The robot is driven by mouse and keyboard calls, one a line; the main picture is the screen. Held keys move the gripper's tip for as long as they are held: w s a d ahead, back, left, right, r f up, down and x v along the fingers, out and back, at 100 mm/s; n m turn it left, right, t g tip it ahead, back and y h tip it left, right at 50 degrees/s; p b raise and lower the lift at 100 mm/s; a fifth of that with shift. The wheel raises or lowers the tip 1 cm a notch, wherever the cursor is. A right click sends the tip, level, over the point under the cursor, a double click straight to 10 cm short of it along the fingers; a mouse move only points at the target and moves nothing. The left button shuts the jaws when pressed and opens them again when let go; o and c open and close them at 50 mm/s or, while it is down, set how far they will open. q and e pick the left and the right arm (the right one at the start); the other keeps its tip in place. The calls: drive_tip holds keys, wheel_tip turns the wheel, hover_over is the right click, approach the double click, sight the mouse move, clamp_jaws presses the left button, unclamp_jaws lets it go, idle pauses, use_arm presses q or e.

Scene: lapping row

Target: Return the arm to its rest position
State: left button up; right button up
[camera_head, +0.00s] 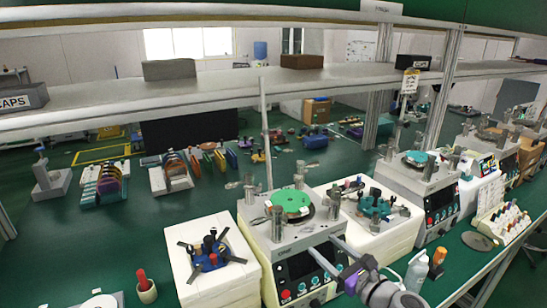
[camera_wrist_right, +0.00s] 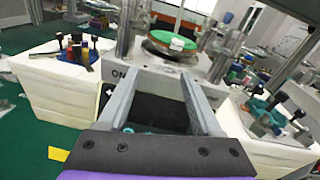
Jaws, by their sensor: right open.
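My right gripper (camera_head: 321,245) reaches in from the lower right of the head view, its two grey fingers apart and pointing up and left. It is in front of the near lapping machine (camera_head: 262,243), close to its front panel and top edge. In the right wrist view the open fingers (camera_wrist_right: 160,74) point at the same machine (camera_wrist_right: 150,82), with nothing held between them. The machine's green disc (camera_wrist_right: 172,40) lies beyond the fingertips; it also shows in the head view (camera_head: 291,201). Contact between fingers and machine cannot be told. My left gripper is not in view.
A white block (camera_head: 212,285) with a blue fixture stands left of the machine, another (camera_head: 350,220) right. A second lapping machine (camera_head: 428,195) stands further right. A white bottle (camera_head: 416,270) and an orange-topped one (camera_head: 438,257) stand near my wrist. A long shelf (camera_head: 200,90) crosses above.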

drive_tip(key=s+a+f+n+g+p, duration=0.1)
drive_tip(key=s+a+f+n+g, duration=0.25)
drive_tip(key=s+n, duration=0.4)
drive_tip(key=s+a+f+n+g, duration=0.35)
drive_tip(key=s+f+n, duration=0.2)
drive_tip(key=n, duration=0.25)
drive_tip(key=s+d+f+n+g+h+p, duration=0.1)
drive_tip(key=s+d+f+n+h, duration=0.2)
drive_tip(key=s+n, duration=0.3)
drive_tip(key=s+d+f+n+g+h, duration=0.2)
drive_tip(key=s+d+f+n+h, duration=0.1)
drive_tip(key=s+n, duration=0.3)
drive_tip(key=shift+s+d+n+h+p, duration=0.25)
drive_tip(key=shift+d+n+h+p, duration=0.15)
drive_tip(key=shift+n+h, duration=0.3)
